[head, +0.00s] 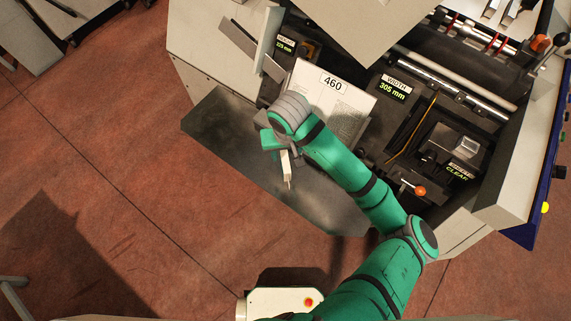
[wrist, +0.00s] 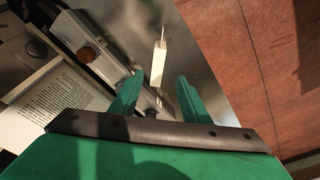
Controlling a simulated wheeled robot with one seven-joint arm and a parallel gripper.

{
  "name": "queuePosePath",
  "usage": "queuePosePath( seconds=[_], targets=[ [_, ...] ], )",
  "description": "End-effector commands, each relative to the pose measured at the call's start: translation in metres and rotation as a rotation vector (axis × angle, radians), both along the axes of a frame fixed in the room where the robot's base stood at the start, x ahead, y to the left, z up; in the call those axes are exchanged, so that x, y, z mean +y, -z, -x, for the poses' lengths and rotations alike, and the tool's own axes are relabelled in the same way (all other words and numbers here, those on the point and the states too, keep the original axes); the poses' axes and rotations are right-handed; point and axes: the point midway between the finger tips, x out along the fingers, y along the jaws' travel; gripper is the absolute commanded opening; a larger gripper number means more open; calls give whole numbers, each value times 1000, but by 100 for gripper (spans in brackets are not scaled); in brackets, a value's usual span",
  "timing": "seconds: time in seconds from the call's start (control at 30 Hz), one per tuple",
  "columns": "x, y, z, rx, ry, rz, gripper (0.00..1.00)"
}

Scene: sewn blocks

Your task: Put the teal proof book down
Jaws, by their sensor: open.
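My gripper (head: 273,143) is over the metal shelf (head: 225,140) at the machine's front. In the wrist view its two green fingers (wrist: 158,88) stand apart, with nothing clearly held between them. I cannot make out a teal proof book in either view; the teal patches at the wrist look like my gripper. A pale, narrow piece with a thin tip (head: 286,166) shows beside the gripper. It also shows beyond the fingertips in the wrist view (wrist: 158,64); I cannot tell what it rests on. A printed page (wrist: 48,108) lies at the wrist view's left.
Reddish floor (head: 95,180) lies open to the left.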

Motion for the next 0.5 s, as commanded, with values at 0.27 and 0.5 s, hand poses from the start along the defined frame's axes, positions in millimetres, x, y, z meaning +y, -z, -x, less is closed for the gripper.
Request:
queuePosePath(
  seconds=[0.27,0.5],
  targets=[
    [-4,37,-3,9,4,12,42],
    [-3,55,-6,7,2,11,42]
  ],
)
